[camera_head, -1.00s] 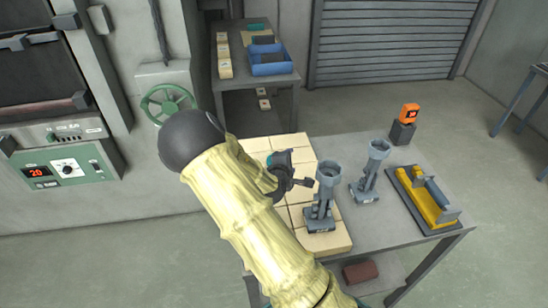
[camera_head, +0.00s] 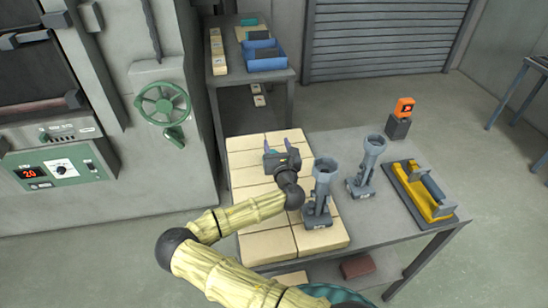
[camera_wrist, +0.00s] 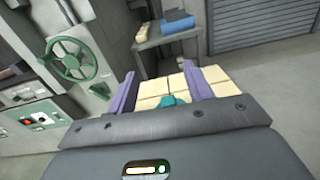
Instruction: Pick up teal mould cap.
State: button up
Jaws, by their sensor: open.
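The teal mould cap (camera_wrist: 174,100) shows in the wrist view as a small teal patch between my fingers, over the cream blocks. Its lower part is hidden by my gripper's body. In the head view only a sliver of teal (camera_head: 271,151) shows beside the fingers, and most of it is hidden. My gripper (camera_head: 282,158) is open above the far part of the cream block surface (camera_head: 262,210). Its two purple fingers stand apart in the wrist view (camera_wrist: 160,78), with nothing clamped between them. I cannot tell how high they are above the cap.
Two grey stands with cup tops (camera_head: 322,180) (camera_head: 370,155) are close right of my gripper. A yellow tray (camera_head: 420,195) and an orange device (camera_head: 404,106) lie farther right. A back table holds a blue bin (camera_head: 268,64). A green handwheel (camera_head: 163,103) is on the left wall.

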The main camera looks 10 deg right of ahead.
jog(key=shift+a+n+y, duration=0.3)
jog(key=shift+n, duration=0.1)
jog(key=shift+f, duration=0.1)
notch_tip(320, 180, down, 8)
jog(key=b, duration=0.6)
